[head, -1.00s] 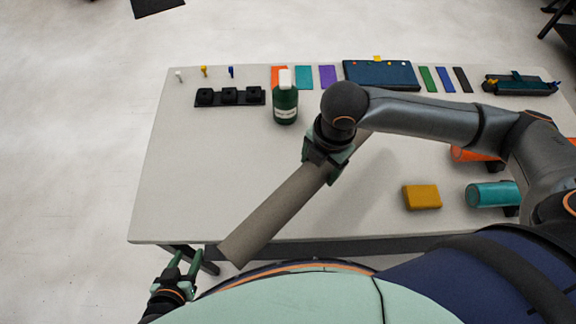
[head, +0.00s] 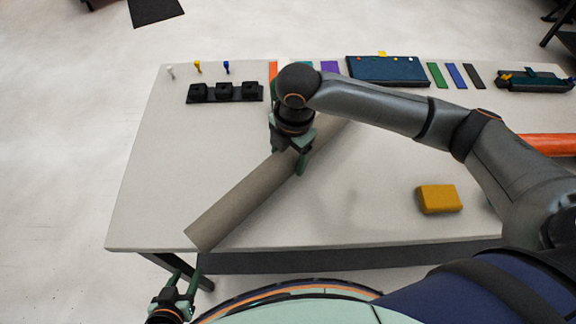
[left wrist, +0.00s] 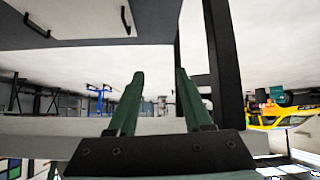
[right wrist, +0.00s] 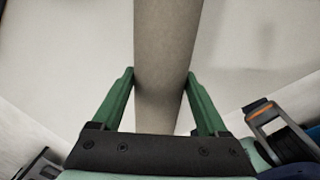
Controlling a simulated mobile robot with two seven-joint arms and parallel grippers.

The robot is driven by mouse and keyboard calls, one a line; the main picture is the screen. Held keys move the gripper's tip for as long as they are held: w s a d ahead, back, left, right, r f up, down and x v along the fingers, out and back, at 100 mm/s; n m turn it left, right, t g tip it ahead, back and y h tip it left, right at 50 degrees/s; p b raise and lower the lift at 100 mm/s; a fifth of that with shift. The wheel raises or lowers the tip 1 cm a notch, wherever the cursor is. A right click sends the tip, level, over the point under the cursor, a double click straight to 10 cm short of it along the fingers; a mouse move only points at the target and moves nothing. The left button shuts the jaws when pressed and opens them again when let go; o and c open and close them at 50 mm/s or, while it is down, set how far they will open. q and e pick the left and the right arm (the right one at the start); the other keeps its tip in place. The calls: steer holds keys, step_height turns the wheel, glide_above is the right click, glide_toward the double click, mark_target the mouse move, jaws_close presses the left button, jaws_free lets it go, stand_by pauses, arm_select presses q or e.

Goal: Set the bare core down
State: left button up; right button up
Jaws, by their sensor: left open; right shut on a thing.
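The bare core (head: 245,199) is a long grey-brown tube lying diagonally over the white table (head: 150,180). Its near end is close to the table's front edge at the left. My right gripper (head: 298,165) is shut around its middle; in the right wrist view the core (right wrist: 165,60) runs between the two green fingers (right wrist: 160,82). I cannot tell whether the core touches the table. My left gripper (head: 180,280) is open and empty, below the table's front edge; its fingers (left wrist: 158,80) also show apart in the left wrist view.
A yellow block (head: 438,199) lies to the right of the core. A black three-part holder (head: 225,92), small coloured pegs (head: 198,67), a blue case (head: 387,71) and flat strips (head: 455,76) line the back. An orange roll (head: 550,145) is at right. The front left tabletop is clear.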

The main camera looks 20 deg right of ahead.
mark_target(288, 165)
step_height(288, 165, down, 3)
steer(key=b, duration=0.4)
steer(key=shift+f+b, duration=0.15)
steer(key=shift+b, duration=0.2)
arm_select(q)
steer(key=shift+m+h, duration=0.3)
steer(key=shift+h, duration=0.1)
steer(key=w+d+f, duration=0.1)
steer(key=d+f, duration=0.1)
steer(key=d, duration=0.1)
steer(key=shift+w+f, duration=0.25)
steer(key=shift+w, duration=0.1)
steer(key=shift+s+a, duration=0.1)
arm_select(e)
steer(key=o, duration=1.5)
steer(key=shift+f, duration=0.1)
arm_select(q)
steer(key=shift+s+a+f, duration=0.1)
steer(key=shift+a+f, duration=0.1)
